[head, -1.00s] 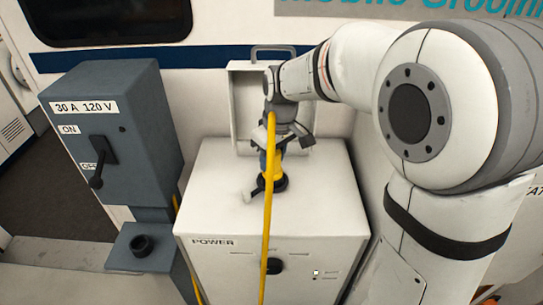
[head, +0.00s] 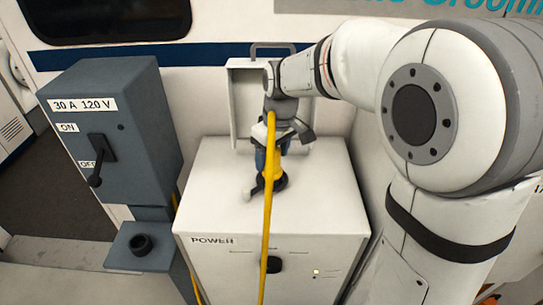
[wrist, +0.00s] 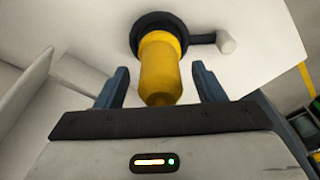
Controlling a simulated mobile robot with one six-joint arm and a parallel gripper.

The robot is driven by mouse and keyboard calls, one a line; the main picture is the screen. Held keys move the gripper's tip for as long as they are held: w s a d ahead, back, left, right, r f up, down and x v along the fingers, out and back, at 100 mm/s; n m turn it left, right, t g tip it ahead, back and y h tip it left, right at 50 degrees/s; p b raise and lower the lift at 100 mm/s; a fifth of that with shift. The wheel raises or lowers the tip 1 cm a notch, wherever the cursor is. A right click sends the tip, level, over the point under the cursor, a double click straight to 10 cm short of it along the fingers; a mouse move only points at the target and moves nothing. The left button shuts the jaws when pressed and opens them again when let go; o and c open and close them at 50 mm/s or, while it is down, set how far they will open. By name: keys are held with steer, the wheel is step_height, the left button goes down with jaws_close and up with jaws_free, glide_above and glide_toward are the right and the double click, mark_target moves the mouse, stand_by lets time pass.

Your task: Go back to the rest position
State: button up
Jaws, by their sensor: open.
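My gripper (wrist: 160,88) is open in the wrist view, with a blue-grey finger on each side of a yellow plug (wrist: 159,68). The fingers show gaps to the plug on both sides. The plug sits in a round black socket (wrist: 190,41) on the white cabinet. In the head view the gripper (head: 268,152) is above the cabinet top, partly hidden by the yellow cable. The yellow plug (head: 273,173) stands at the black socket ring, with the cable running from it down the cabinet front.
The white POWER cabinet (head: 210,215) has a raised lid (head: 241,105) behind the gripper. A small light (head: 316,272) glows on its front. A grey switch box (head: 135,125) stands left, its lever (head: 97,160) down by OFF. A grey shelf (head: 125,250) with a black socket is below it.

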steer(key=r, duration=0.6)
steer(key=shift+s+d+r, duration=0.2)
steer(key=shift+s+d, duration=0.15)
steer(key=shift+s, duration=0.05)
steer(key=shift+s+d+r, duration=0.1)
steer(key=shift+s+r, duration=0.05)
steer(key=shift+r, duration=0.15)
steer(key=s+d+f+m, duration=0.2)
steer(key=s+d+m, duration=0.1)
steer(key=s, duration=0.3)
steer(key=s+d+f+m+t, duration=0.1)
steer(key=s+d+f+m, duration=0.1)
steer(key=s+d, duration=0.3)
steer(key=s+d+f+m+h, duration=0.1)
steer(key=s+d+f+m, duration=0.1)
steer(key=s+d, duration=0.3)
steer(key=shift+s+f+m+t, duration=0.3)
steer(key=shift+s+m, duration=0.5)
steer(key=shift+s, duration=0.3)
